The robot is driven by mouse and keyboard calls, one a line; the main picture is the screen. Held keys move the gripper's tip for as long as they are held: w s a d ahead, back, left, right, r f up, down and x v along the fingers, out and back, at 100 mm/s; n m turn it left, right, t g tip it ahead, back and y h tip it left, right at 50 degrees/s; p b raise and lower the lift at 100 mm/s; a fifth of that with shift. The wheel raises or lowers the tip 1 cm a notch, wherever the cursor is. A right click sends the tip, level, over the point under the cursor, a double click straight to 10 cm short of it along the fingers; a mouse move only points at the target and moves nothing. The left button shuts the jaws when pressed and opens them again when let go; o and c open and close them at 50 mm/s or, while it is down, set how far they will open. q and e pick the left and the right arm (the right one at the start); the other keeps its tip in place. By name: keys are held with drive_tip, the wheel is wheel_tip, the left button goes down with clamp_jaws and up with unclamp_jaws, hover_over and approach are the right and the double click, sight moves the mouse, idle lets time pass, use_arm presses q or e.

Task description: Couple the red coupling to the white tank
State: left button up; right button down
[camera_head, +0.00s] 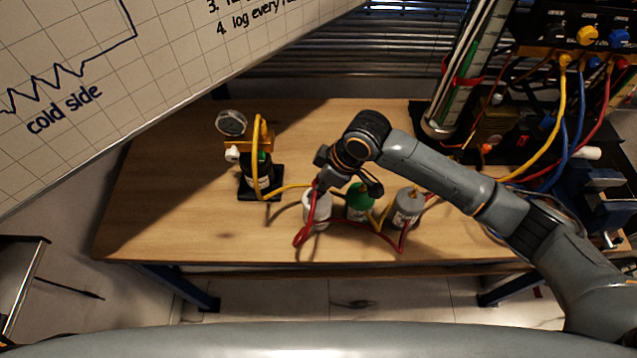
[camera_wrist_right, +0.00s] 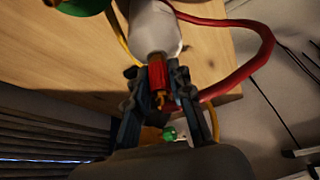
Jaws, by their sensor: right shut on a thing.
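The white tank (camera_head: 317,212) stands upright near the front edge of the table, left of the green tank (camera_head: 360,203). In the wrist view the white tank (camera_wrist_right: 153,32) lies straight beyond the fingers. My right gripper (camera_head: 321,183) is above it, pointing down. In the wrist view the right gripper (camera_wrist_right: 157,80) is shut on the red coupling (camera_wrist_right: 157,76), one finger on each side. The coupling's far end is in line with the tank's narrow top and appears to meet it. I cannot tell whether it is seated. My left gripper is out of view.
A grey tank (camera_head: 407,208) stands right of the green one. The red hose (camera_head: 372,236) loops in front of the tanks. A black tank with a yellow hose (camera_head: 262,140) and a gauge (camera_head: 231,122) stand at the left. Bare table (camera_head: 165,195) lies further left.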

idle(0.7)
drive_tip(key=c, duration=0.8)
unclamp_jaws()
drive_tip(key=v, duration=1.2)
drive_tip(key=shift+a, duration=0.1)
